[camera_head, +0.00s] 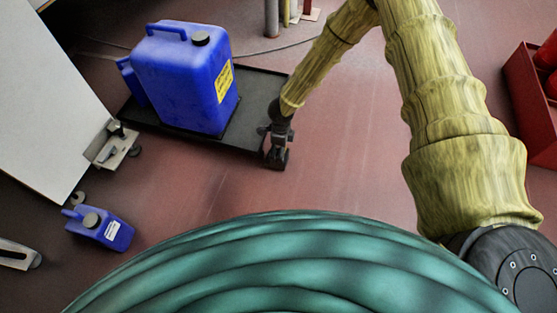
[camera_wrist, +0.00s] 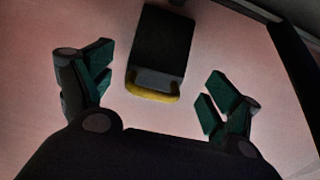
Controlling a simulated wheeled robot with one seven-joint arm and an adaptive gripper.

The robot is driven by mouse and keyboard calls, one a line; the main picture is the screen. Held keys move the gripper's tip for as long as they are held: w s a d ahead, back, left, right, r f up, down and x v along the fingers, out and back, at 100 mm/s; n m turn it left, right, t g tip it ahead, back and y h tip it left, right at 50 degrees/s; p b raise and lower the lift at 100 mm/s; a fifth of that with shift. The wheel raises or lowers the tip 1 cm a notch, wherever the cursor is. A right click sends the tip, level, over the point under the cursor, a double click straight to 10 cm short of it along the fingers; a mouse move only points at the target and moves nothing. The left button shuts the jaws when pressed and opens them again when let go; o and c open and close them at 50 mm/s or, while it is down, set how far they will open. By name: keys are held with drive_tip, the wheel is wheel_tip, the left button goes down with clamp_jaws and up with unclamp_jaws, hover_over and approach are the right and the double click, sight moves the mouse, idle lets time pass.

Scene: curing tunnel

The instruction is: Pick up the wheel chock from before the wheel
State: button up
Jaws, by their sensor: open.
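A black wedge-like block with a yellow strip along one end, which looks like the wheel chock (camera_wrist: 162,45), lies on the reddish floor in the wrist view. My gripper (camera_wrist: 155,88) is open, with its dark green fingers spread either side of the block's yellow end, apart from it. Nothing is between them in contact. In the head view my gripper (camera_head: 276,158) points down at the right edge of a black tray. The chock cannot be made out there. No wheel is clearly identifiable in the wrist view.
A large blue canister (camera_head: 184,75) stands on the black tray (camera_head: 262,85), left of my gripper. A small blue canister (camera_head: 100,228) lies lower left, near a white panel (camera_head: 45,100). A red bin (camera_head: 532,105) is at the right edge. Floor right of my gripper is clear.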

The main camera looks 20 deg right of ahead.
drive_tip(key=shift+a+f+b, duration=0.2)
drive_tip(key=shift+f+b, duration=0.75)
drive_tip(key=shift+f, duration=0.35)
drive_tip(key=shift+a+f+b, duration=0.2)
drive_tip(key=shift+f+b, duration=0.75)
drive_tip(key=shift+f, duration=0.3)
drive_tip(key=c, duration=1.4)
drive_tip(key=shift+r, duration=0.15)
